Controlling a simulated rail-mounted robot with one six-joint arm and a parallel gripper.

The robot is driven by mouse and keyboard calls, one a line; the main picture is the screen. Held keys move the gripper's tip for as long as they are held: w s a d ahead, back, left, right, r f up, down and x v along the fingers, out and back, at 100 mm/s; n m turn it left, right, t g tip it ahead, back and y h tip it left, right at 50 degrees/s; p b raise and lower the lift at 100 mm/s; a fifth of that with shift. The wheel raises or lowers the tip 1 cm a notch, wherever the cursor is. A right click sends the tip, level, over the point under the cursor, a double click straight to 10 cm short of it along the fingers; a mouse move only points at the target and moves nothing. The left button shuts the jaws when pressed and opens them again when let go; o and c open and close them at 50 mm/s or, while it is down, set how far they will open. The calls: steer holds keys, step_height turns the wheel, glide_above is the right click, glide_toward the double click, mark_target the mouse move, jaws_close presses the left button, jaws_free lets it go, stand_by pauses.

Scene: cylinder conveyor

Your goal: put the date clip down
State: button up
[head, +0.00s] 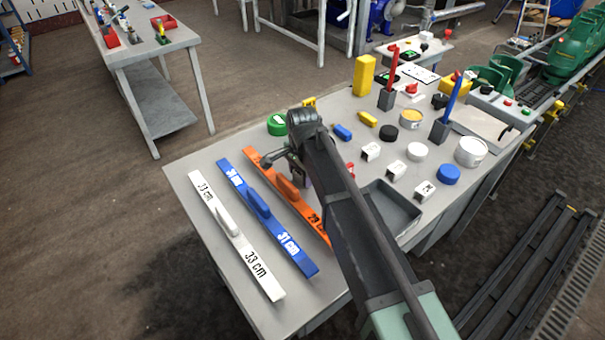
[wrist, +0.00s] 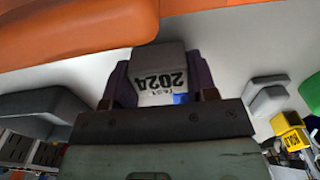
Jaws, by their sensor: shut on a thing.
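The date clip (wrist: 160,75) is a pale grey-white block with "2024" printed in black, upside down in the wrist view. My gripper (wrist: 160,88) is shut on it, with a dark purple finger on each side. In the head view my gripper (head: 297,176) is over the table beside the orange 29 cm bar (head: 264,165). The held clip is mostly hidden there by my arm. I cannot tell whether the clip touches the table.
Blue (head: 236,184) and white (head: 208,196) handled bars lie left of the orange bar. A grey tray (head: 398,207) is right of my arm. A yellow clip (wrist: 291,135) with printed digits stands nearby. Cylinders, caps and white lettered blocks fill the table's right half.

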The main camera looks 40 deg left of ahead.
step_height(320, 180, up, 20)
steer(key=p, duration=1.9)
steer(key=shift+f, duration=0.15)
